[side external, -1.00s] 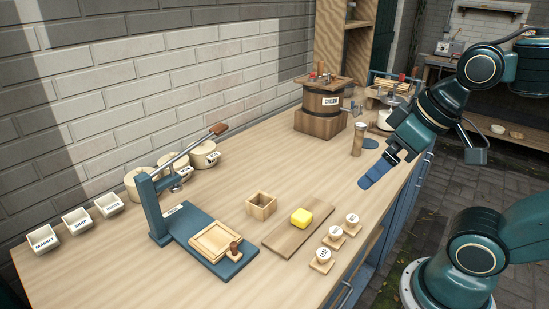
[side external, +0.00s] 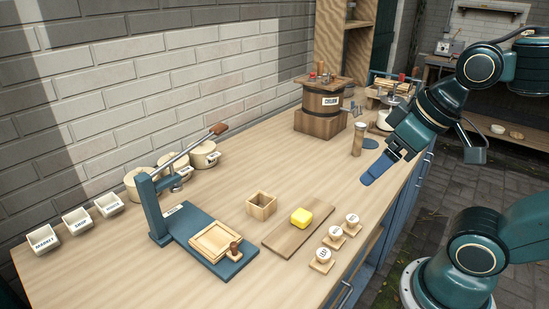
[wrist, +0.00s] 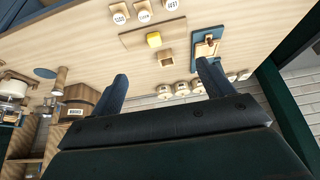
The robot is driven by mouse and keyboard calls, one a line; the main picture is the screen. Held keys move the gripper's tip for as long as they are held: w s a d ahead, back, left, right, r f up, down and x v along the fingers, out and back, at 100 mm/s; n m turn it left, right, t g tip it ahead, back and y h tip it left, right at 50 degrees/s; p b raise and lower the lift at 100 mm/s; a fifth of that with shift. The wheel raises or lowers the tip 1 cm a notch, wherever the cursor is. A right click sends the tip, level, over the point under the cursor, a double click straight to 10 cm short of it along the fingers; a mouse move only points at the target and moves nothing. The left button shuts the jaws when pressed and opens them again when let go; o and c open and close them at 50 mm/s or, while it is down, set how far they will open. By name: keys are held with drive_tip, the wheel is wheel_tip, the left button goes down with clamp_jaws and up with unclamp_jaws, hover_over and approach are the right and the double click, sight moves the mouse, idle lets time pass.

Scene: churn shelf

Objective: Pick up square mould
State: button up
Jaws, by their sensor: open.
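The square mould (side external: 261,206) is a small open wooden box standing upright on the bench, between the blue press and the butter board. It also shows in the wrist view (wrist: 166,60), beyond the gap between my fingers. My gripper (side external: 378,168) is at the right end of the bench in the side view, well apart from the mould. In the wrist view my gripper (wrist: 165,80) shows two blue fingers spread wide with nothing between them.
A yellow butter block (side external: 301,217) sits on a wooden board (side external: 285,236) beside the mould. The blue lever press (side external: 200,240) stands left of it. Several round stamps (side external: 336,232) line the front edge. The churn (side external: 323,105) and a wooden cylinder (side external: 358,139) stand farther back.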

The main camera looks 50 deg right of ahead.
drive_tip(key=m+g, duration=0.6)
drive_tip(key=m, duration=1.1)
hover_over(260, 203)
drive_tip(key=s+a, duration=0.3)
wheel_tip(260, 203, down, 11)
drive_tip(key=shift+w+f, duration=0.1)
drive_tip(key=shift+f, duration=0.1)
drive_tip(key=shift+w+f, duration=0.1)
drive_tip(key=shift+f, duration=6.7)
drive_tip(key=c, duration=1.1)
